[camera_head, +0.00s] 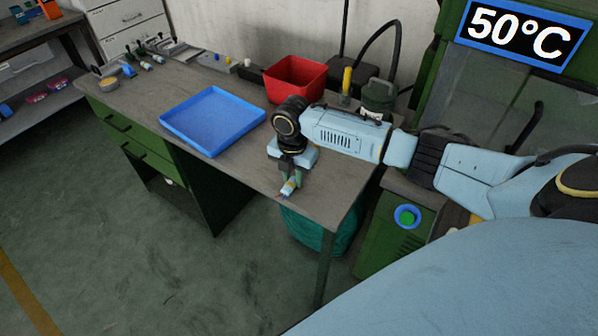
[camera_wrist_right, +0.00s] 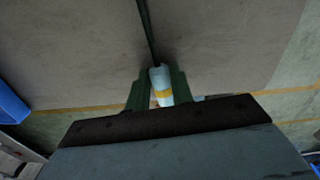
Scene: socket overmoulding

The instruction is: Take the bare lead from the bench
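My right gripper (camera_head: 290,186) points down at the bench's front edge, right of the blue tray. Its dark green fingers also show in the right wrist view (camera_wrist_right: 161,88). They lie close against both sides of a pale blue-white piece with a yellow band, the bare lead (camera_wrist_right: 160,76), and look shut on it. A thin dark cable runs up from the lead in that view. In the head view the lead's pale end (camera_head: 288,188) shows at the fingertips. I cannot tell whether it still touches the bench. My left gripper is not in view.
The blue tray (camera_head: 212,120) lies empty on the bench (camera_head: 240,165). A red bin (camera_head: 295,79) stands behind my right wrist. Several small parts and leads lie at the bench's far left. A green machine with a 50°C sign (camera_head: 520,32) stands at right.

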